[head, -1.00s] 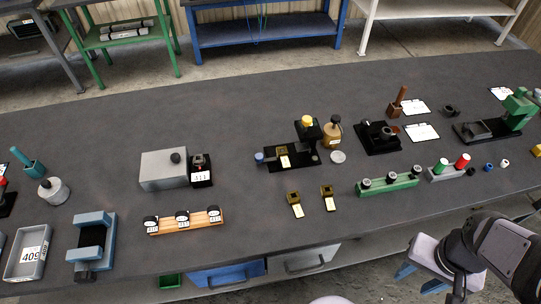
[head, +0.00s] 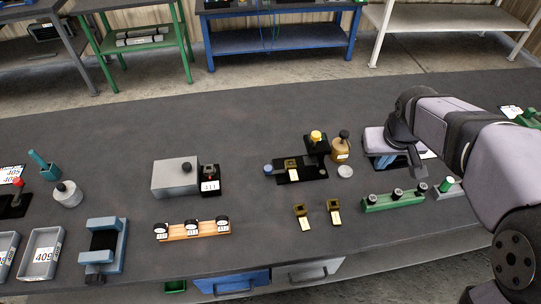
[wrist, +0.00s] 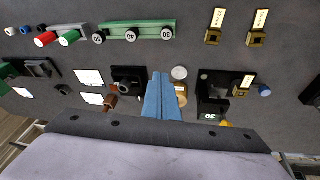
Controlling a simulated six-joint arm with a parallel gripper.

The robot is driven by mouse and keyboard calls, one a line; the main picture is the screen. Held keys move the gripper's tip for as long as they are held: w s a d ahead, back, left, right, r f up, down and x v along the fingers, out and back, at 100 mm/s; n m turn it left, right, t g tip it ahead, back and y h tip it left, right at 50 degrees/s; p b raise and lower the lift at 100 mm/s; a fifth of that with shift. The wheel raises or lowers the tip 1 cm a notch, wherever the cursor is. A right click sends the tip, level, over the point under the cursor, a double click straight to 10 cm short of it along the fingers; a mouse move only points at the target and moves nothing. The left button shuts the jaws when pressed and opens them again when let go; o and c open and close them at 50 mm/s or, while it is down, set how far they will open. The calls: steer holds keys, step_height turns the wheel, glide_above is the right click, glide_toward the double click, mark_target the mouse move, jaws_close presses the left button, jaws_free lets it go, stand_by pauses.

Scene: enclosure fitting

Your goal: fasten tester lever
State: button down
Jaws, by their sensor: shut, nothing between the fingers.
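A black fixture (head: 309,173) stands right of the table's middle. In the wrist view the same fixture (wrist: 208,85) shows a small green display; I cannot tell which part is the lever. My gripper (head: 385,161) is above the table to the right of this fixture, apart from it. Its blue fingers (wrist: 161,76) are shut and empty in the wrist view, left of the fixture there.
Two tagged brass pieces (head: 301,211) (head: 334,207) lie in front. A green rack with black knobs (head: 391,203) is front right.

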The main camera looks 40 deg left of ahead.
steer(key=a+r+n, duration=0.1)
steer(key=a, duration=0.4)
steer(key=a+r+n+y, duration=0.1)
steer(key=a, duration=0.5)
steer(key=a+r+n, duration=0.1)
steer(key=a, duration=0.5)
steer(key=shift+w+a+r+t+y, duration=0.15)
steer(key=shift+w+r+t+y, duration=0.15)
steer(key=shift+t+y, duration=0.1)
steer(key=s+a+f+n+g, duration=0.1)
steer(key=s+a+f, duration=0.1)
steer(key=s+a, duration=0.2)
steer(key=s+a+f+n+g+b, duration=0.1)
steer(key=s+a+f, duration=0.2)
steer(key=s+a, duration=0.2)
steer(key=a, duration=0.3)
steer(key=shift+f+g+y, duration=0.3)
steer(key=shift+w, duration=0.1)
steer(key=p+x, duration=0.2)
steer(key=x, duration=0.7)
steer(key=shift+a+f+p, duration=0.2)
steer(key=shift+f+p, duration=0.1)
steer(key=shift+p, duration=0.1)
steer(key=shift+s+d+f+p, duration=0.1)
steer(key=shift+s+d+p, duration=0.4)
steer(key=shift+d, duration=0.35)
steer(key=shift+s+d+f+p, duration=0.1)
steer(key=shift+s+d+p, duration=0.4)
steer(key=shift+d, duration=0.4)
